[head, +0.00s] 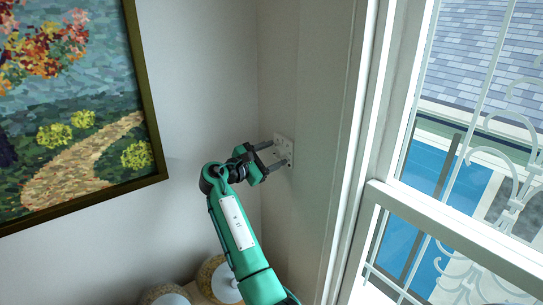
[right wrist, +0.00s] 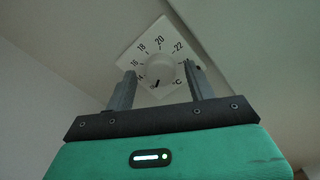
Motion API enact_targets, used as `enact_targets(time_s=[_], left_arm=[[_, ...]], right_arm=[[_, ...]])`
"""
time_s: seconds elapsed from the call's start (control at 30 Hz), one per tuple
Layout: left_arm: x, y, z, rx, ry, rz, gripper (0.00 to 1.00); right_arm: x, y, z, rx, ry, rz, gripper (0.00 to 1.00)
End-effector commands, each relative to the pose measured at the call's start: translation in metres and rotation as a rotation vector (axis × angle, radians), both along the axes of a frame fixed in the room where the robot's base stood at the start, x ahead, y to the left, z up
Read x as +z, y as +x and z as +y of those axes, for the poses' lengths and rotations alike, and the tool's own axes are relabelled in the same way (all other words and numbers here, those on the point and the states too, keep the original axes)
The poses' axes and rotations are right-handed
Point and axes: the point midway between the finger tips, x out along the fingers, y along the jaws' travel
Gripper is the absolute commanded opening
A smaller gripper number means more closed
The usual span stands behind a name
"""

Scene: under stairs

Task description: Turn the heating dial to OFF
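The heating dial is a round white knob (right wrist: 158,72) on a square white plate (right wrist: 138,52) with numbers from 14 upward and a °C mark. In the right wrist view the plate looks tilted, and a dark mark shows at the knob's lower edge. In the head view the plate (head: 283,149) is on the wall by the corner. My right gripper (head: 278,153) reaches it with two grey fingers spread apart. In the right wrist view the open fingers (right wrist: 159,70) are on either side of the knob; I cannot tell whether they touch it. My left gripper is not in view.
A framed landscape painting (head: 75,110) hangs on the left wall. A white window frame (head: 372,150) stands to the right of the plate. Round objects (head: 218,280) lie low at the bottom, partly hidden by my arm. The wall around the plate is bare.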

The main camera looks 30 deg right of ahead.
Motion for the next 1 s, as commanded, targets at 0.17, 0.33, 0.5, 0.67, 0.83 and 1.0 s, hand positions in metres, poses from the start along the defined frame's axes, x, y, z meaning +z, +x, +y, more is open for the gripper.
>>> enact_targets(time_s=[0.17,0.33,0.5,0.67,0.83,1.0], left_arm=[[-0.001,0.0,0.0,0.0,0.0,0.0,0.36],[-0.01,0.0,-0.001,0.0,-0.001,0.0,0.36],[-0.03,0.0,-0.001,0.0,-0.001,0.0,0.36],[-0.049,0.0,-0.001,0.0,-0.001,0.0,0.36],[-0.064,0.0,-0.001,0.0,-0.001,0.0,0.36],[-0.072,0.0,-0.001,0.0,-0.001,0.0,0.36]], right_arm=[[-0.001,0.0,0.001,0.0,0.001,0.0,0.55],[-0.004,-0.001,0.012,0.002,0.003,-0.001,0.55],[-0.008,-0.004,0.043,0.003,0.003,-0.002,0.55],[-0.008,-0.008,0.078,0.003,0.003,-0.002,0.55],[-0.007,-0.012,0.11,0.002,0.004,-0.002,0.55],[-0.005,-0.014,0.13,0.001,0.002,0.0,0.55]])
